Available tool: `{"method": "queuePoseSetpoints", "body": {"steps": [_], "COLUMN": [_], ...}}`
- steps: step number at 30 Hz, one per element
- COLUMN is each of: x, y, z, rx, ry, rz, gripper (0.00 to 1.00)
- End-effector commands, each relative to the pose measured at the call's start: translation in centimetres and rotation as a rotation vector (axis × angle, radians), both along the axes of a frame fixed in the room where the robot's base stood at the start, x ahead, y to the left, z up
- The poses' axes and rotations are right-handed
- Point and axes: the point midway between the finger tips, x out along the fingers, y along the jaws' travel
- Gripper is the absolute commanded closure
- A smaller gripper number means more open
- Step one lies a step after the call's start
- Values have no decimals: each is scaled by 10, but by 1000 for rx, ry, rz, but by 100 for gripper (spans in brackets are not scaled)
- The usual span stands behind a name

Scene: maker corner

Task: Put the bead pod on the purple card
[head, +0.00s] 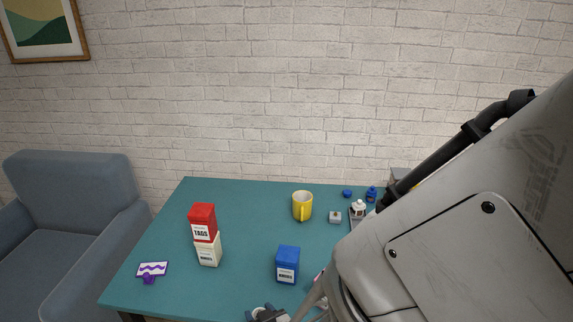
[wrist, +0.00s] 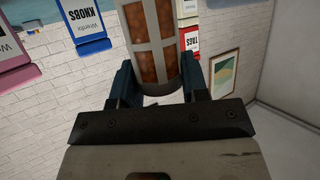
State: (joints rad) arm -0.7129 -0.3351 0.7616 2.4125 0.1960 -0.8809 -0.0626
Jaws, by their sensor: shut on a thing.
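The bead pod (wrist: 150,40) is a clear cylinder with pale bands and orange-brown beads inside. My gripper (wrist: 158,82) is shut on it, with one dark finger on each side; the pod's far end is cut off by the wrist view's top edge. In the head view my gripper (head: 268,314) shows only partly at the bottom edge, in front of the table, and the pod is hard to make out there. The purple card (head: 152,268), white with a purple border and wavy line, lies near the table's left front edge, well left of my gripper.
A small purple object (head: 149,280) sits at the card's front edge. A red TAGS box (head: 202,222) stands on a cream box (head: 208,250) right of the card. A blue box (head: 288,264) and a yellow mug (head: 302,206) stand farther right. My arm hides the table's right side.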

Motion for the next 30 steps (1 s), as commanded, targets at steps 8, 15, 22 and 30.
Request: {"method": "queuePoseSetpoints", "body": {"steps": [8, 15, 22, 30], "x": [1, 14, 38, 69], "y": [1, 10, 28, 50], "z": [0, -2, -5, -8], "rx": [0, -1, -1, -1], "ry": [0, 1, 2, 1], "rz": [0, 0, 0, -1], "gripper": [83, 83, 83, 83]}}
